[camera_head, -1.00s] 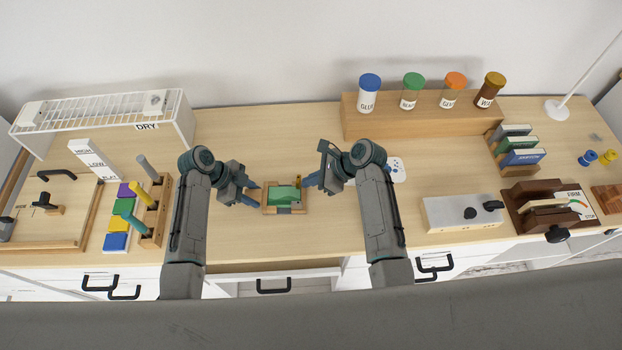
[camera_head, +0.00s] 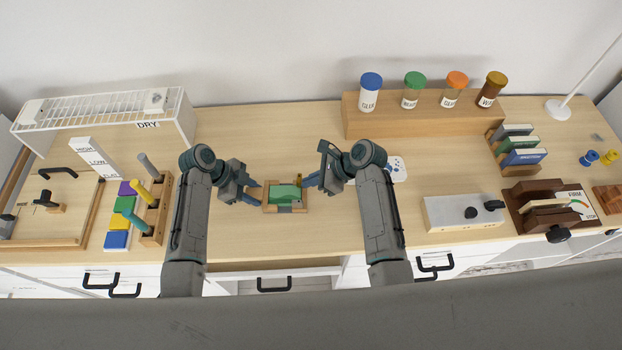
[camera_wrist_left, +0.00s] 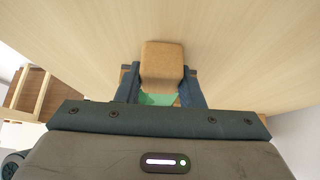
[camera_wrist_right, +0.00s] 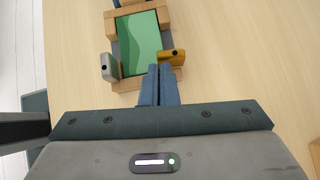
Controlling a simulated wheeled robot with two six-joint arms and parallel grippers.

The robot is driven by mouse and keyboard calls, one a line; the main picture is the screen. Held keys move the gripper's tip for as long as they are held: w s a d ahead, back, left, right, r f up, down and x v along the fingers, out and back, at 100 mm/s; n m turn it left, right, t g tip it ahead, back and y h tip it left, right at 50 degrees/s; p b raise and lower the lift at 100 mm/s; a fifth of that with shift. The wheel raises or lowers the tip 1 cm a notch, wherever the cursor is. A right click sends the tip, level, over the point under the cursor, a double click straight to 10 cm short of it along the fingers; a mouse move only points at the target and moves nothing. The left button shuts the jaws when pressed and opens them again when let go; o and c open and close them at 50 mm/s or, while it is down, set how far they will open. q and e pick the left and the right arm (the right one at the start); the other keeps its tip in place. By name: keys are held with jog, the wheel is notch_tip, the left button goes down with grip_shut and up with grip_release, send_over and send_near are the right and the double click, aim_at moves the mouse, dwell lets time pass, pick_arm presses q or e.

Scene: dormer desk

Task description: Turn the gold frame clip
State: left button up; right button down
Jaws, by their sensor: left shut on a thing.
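The small wooden frame (camera_head: 270,208) with a green panel (camera_head: 284,194) lies on the desk between my grippers. The right wrist view shows the gold clip (camera_wrist_right: 172,58) on one side, reaching over the panel's edge, and a silver clip (camera_wrist_right: 108,67) opposite. My left gripper (camera_head: 259,192) is shut on a tan wooden block (camera_wrist_left: 162,62) at the frame's left side. My right gripper (camera_head: 308,181) is shut and empty, its fingertips (camera_wrist_right: 160,68) right beside the gold clip. I cannot tell whether they touch it.
A wooden rack with colored pegs (camera_head: 150,205) stands left of my left arm. A white box with a black knob (camera_head: 463,212) is to the right. Jars stand on a wooden riser (camera_head: 425,125) behind. The desk behind the frame is clear.

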jog(key=shift+s+a, duration=0.25)
jog(key=shift+a, duration=0.05)
jog(key=shift+s+a, duration=0.45)
jog(key=shift+a, duration=0.35)
jog(key=shift+w, duration=0.15)
dwell(1.4)
